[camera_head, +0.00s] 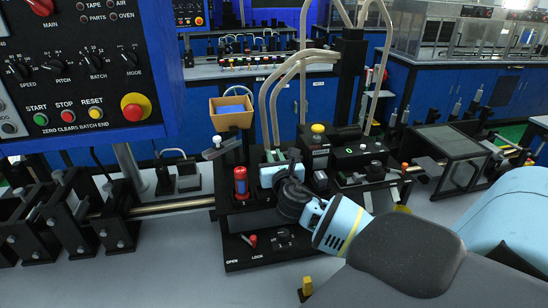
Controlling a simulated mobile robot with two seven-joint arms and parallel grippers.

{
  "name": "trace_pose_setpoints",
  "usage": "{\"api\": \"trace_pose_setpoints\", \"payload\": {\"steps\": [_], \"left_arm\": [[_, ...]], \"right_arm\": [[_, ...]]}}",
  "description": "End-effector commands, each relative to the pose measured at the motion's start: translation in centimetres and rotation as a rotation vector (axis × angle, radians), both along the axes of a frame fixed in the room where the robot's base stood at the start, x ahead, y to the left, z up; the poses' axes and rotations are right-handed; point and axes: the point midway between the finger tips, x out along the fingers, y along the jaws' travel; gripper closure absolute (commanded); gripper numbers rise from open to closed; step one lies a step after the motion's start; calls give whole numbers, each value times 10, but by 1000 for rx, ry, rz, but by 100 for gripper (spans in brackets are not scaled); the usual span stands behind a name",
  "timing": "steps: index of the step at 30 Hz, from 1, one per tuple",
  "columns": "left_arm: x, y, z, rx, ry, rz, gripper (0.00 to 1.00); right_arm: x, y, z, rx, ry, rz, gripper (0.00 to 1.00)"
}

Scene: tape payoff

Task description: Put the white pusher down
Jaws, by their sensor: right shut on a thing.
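My right arm reaches in from the lower right, and its gripper (275,172) is over the black fixture in the middle of the bench. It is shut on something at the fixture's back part. My own wrist hides most of what is held, so the white pusher cannot be made out clearly. I cannot tell whether it touches the fixture. The black fixture (240,222) has a red-topped cylinder (240,183) standing on its left part and a red lever (252,240) near the OPEN and LOCK labels. My left gripper is not in view.
A control panel (75,75) fills the upper left. A small cardboard box (231,114) stands behind the fixture. Black units with a yellow knob (318,128) and a green button stand close right of the gripper. Grey bench (170,265) is clear at front left.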

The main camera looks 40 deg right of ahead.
Motion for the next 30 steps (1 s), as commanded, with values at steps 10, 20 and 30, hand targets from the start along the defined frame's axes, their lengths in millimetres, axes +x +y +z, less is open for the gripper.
{"api": "trace_pose_setpoints", "payload": {"steps": [10, 20, 30], "left_arm": [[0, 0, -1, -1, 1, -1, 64], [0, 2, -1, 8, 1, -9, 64], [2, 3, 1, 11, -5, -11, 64]], "right_arm": [[0, 0, -3, 0, 0, 0, 70], [0, 0, -2, 0, 0, 0, 64], [-33, 19, 1, 0, 1, 4, 64]]}}
